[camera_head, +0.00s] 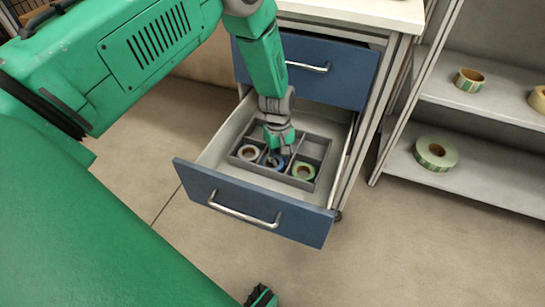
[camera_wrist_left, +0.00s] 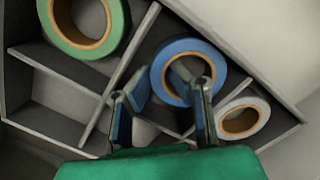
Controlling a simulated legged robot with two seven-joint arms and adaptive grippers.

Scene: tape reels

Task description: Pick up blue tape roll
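The blue tape roll (camera_wrist_left: 186,46) lies flat in a compartment of the grey divider tray (camera_head: 320,138) in the open drawer. It also shows in the head view (camera_head: 279,166), partly hidden by my left gripper (camera_head: 277,150). In the left wrist view the left gripper (camera_wrist_left: 160,78) is open with its fingers apart. One fingertip overlaps the roll's hole and the other is outside its rim. I cannot tell whether they touch the roll. My right gripper is not recognisable in view.
A green roll (camera_head: 304,171) and a white roll (camera_head: 248,153) lie in compartments on either side. The blue drawer front (camera_head: 250,208) with its handle and the drawer walls surround the tray. More rolls lie on shelves at right, including a green one (camera_head: 436,154).

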